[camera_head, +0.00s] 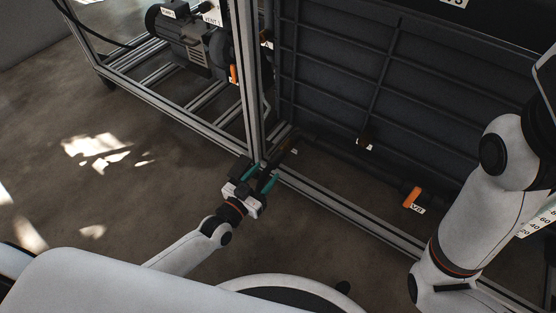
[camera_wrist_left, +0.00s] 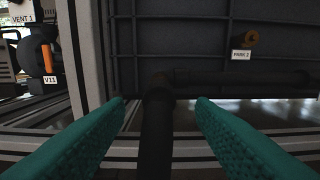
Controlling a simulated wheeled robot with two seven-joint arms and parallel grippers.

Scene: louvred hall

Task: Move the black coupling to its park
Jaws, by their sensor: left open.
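My left gripper (camera_head: 266,171) is open by the aluminium frame's lower corner in the head view. Its teal fingers stand apart in the left wrist view (camera_wrist_left: 160,102). A black cylindrical piece (camera_wrist_left: 157,135), which looks like the black coupling, lies between the fingers, with a visible gap on each side. Its far end meets a dark area near a dim brownish fitting, so I cannot tell whether they are joined. A brass-coloured park fitting (camera_wrist_left: 251,38) sits on the dark panel, up and right, above the label PARK 2 (camera_wrist_left: 241,55). It also shows in the head view (camera_head: 362,141).
Aluminium rails (camera_head: 345,207) run along the panel's foot, and an upright post (camera_head: 245,80) stands beside my left gripper. An orange handle (camera_head: 412,196) is at the right; another (camera_wrist_left: 48,58), labelled V11, is left. A motor unit (camera_head: 185,40) stands behind. The floor at left is clear.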

